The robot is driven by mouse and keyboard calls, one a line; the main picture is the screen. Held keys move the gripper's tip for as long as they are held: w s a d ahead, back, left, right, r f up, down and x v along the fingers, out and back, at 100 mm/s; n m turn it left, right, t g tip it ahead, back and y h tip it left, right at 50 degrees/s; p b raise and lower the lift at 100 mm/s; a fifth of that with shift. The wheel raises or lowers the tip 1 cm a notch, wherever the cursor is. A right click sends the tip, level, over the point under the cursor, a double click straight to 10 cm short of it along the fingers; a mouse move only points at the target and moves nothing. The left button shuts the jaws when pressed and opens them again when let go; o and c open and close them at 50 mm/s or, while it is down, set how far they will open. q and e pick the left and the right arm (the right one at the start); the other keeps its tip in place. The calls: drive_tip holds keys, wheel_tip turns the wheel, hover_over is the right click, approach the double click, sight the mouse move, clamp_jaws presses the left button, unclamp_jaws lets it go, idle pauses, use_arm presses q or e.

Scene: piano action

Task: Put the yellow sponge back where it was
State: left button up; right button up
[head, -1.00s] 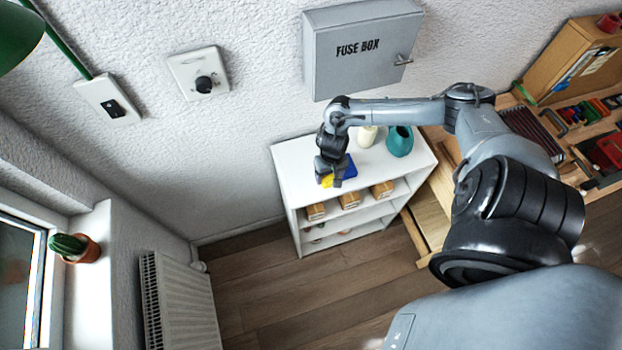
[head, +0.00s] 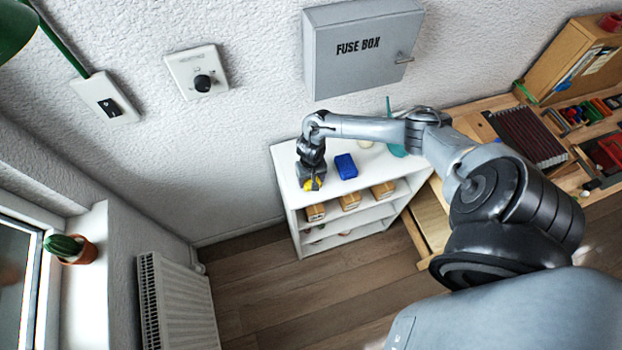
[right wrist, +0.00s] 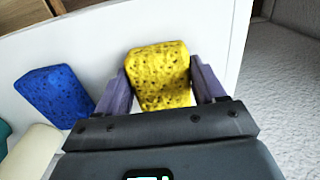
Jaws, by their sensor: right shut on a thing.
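The yellow sponge (head: 312,184) is between the fingers of my right gripper (head: 311,183), at the left part of the white shelf unit's top (head: 287,172). In the right wrist view the sponge (right wrist: 158,75) fills the gap between both fingers of the gripper (right wrist: 160,85), which is shut on it. I cannot tell whether the sponge touches the shelf top. A blue sponge (head: 346,166) lies on the shelf top to the right of the gripper; it also shows at the left in the right wrist view (right wrist: 55,95). My left gripper is not in view.
A teal vase (head: 397,150) and a cream object (head: 366,144) stand further right on the shelf top, partly behind my arm. Cardboard boxes (head: 350,201) sit on the shelf below. A workbench with tools (head: 590,115) is at the right. The fuse box (head: 362,48) hangs on the wall behind.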

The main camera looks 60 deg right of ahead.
drive_tip(key=shift+f, duration=0.1)
drive_tip(key=o, duration=1)
